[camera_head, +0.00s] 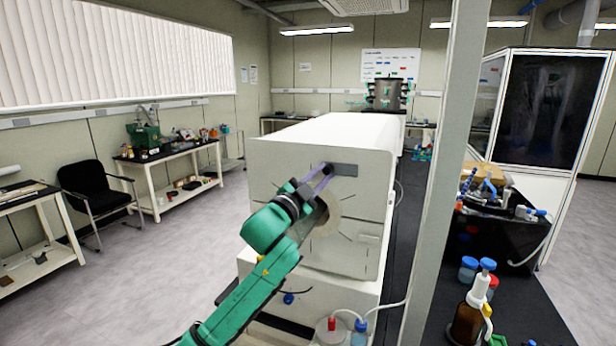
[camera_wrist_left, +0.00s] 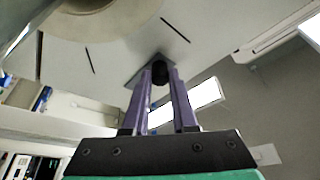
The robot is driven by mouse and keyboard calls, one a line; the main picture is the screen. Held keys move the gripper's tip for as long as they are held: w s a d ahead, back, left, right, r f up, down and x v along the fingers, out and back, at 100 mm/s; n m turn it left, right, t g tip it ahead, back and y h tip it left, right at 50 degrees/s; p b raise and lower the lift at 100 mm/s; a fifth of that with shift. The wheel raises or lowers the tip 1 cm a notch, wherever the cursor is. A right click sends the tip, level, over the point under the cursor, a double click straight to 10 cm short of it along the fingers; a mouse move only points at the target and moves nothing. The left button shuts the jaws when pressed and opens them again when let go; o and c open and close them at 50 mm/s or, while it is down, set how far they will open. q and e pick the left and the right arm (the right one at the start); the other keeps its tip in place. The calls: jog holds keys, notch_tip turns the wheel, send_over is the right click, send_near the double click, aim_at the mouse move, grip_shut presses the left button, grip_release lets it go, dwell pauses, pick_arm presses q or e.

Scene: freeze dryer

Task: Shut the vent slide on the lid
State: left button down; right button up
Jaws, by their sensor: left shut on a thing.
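The freeze dryer is a large white box whose front panel (camera_head: 362,222) faces me, with a round beige disc (camera_head: 328,215) partly behind my arm. A dark grey rectangular strip (camera_head: 345,170) sits near the top of that panel and looks like the vent slide. My left gripper (camera_head: 325,168) has its purple fingers at the strip's left end. In the left wrist view the left gripper (camera_wrist_left: 160,75) is closed around a small black knob (camera_wrist_left: 160,70) in front of a grey plate (camera_wrist_left: 137,76). How far the slide stands open cannot be told. My right gripper is not in view.
A pale vertical post (camera_head: 440,190) stands right of the dryer. A black bench (camera_head: 510,313) with bottles is at the lower right. Small capped bottles (camera_head: 359,334) stand below the panel. Open floor (camera_head: 150,270) lies to the left.

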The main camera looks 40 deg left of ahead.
pick_arm(q)
jog(key=shift+w+d, duration=0.25)
jog(key=shift+d, duration=0.5)
jog(key=shift+a+f, duration=0.1)
jog(key=c, duration=0.9)
grip_release()
jog(key=shift+c, duration=0.2)
jog(key=shift+o, duration=1.3)
jog(key=shift+w+d, duration=0.1)
jog(key=shift+d, duration=0.15)
